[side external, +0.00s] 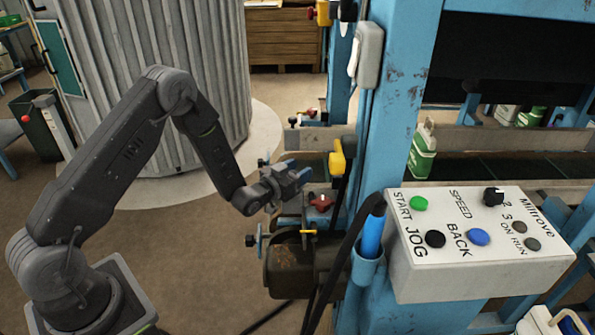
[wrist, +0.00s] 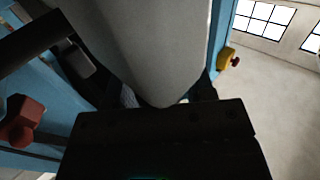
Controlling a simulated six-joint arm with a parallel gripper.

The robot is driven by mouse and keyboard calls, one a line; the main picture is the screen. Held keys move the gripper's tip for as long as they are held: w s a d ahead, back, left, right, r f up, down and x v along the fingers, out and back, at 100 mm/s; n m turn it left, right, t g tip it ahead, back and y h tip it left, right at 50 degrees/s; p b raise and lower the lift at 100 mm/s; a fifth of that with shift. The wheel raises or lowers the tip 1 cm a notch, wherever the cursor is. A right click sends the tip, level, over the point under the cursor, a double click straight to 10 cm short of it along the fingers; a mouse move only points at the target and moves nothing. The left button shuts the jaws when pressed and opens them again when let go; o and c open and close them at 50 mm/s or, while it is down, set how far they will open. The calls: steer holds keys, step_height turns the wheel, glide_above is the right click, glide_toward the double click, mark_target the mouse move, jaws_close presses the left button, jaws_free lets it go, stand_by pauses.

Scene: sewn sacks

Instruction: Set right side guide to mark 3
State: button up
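My gripper (side external: 298,171) is at the end of the arm, left of the blue machine post, above a dark motor housing. Its fingertips are small in the side view, and I cannot tell whether they are apart or closed. A dark red star knob (side external: 321,202) sits just below and right of it, with no clear contact. A red knob also shows at the left of the wrist view (wrist: 22,122). I cannot pick out for certain the right side guide or its mark 3. The dark gripper body fills the bottom of the wrist view, with a pale grey rounded shape beyond it.
A blue post (side external: 398,110) and a control box (side external: 480,245) with buttons stand right of the gripper. A yellow block (side external: 338,160) is close by on its right. A black cable (side external: 340,255) hangs below.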

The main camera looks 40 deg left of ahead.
jaws_close()
steer(key=w+a, duration=0.4)
steer(key=shift+w+a, duration=0.15)
stand_by(0.4)
steer(key=shift+o, duration=0.8)
jaws_free()
steer(key=s, duration=1.4)
